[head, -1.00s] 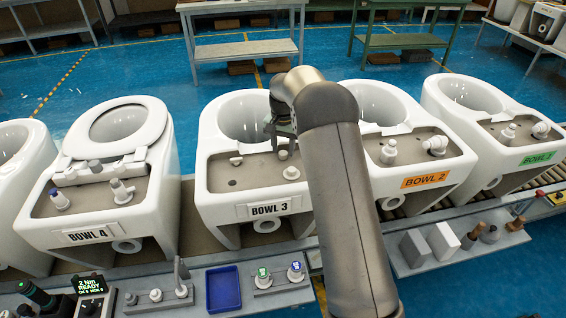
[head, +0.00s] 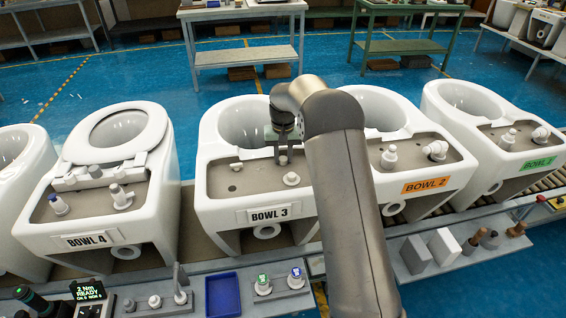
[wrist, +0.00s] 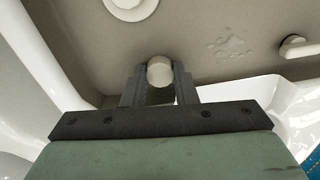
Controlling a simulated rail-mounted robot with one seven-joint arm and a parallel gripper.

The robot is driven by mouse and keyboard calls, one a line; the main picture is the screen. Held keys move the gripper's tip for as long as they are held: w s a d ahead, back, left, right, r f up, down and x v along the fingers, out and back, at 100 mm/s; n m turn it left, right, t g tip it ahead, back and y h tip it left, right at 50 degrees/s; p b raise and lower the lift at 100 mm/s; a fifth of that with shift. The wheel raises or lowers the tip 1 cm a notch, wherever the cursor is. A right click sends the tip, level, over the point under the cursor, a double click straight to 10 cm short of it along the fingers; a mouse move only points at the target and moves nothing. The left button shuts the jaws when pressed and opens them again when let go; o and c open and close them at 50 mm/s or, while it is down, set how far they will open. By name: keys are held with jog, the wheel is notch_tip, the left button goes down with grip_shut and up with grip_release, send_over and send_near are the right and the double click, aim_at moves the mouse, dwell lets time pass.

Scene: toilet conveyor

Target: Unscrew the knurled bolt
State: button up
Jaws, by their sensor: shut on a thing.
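The knurled bolt (wrist: 160,71) is a pale, round-headed piece on the grey-brown deck of the bowl labelled BOWL 3 (head: 268,214). In the wrist view it sits between the two dark fingers of my gripper (wrist: 159,82), which are shut on it. In the head view my gripper (head: 279,152) points down at the deck, with the bolt mostly hidden at its tips. The knurling is too small to make out.
A round white fitting (head: 291,179) stands close by on the same deck, and a small white peg (head: 236,166) lies to the left. Wet-looking spots (wrist: 230,46) mark the deck. A blue tray (head: 223,294) is on the front shelf. BOWL 2 (head: 427,184) stands to the right.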

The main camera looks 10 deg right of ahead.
jog(key=shift+n, duration=0.3)
jog(key=n, duration=0.5)
jog(key=shift+p, duration=0.3)
jog(key=n, duration=0.2)
jog(key=shift+r+n+p, duration=0.1)
jog(key=shift+n+p, duration=0.2)
jog(key=shift+n, duration=1.2)
jog(key=shift+n+p, duration=0.4)
jog(key=shift+n, duration=0.6)
jog(key=o, duration=0.7)
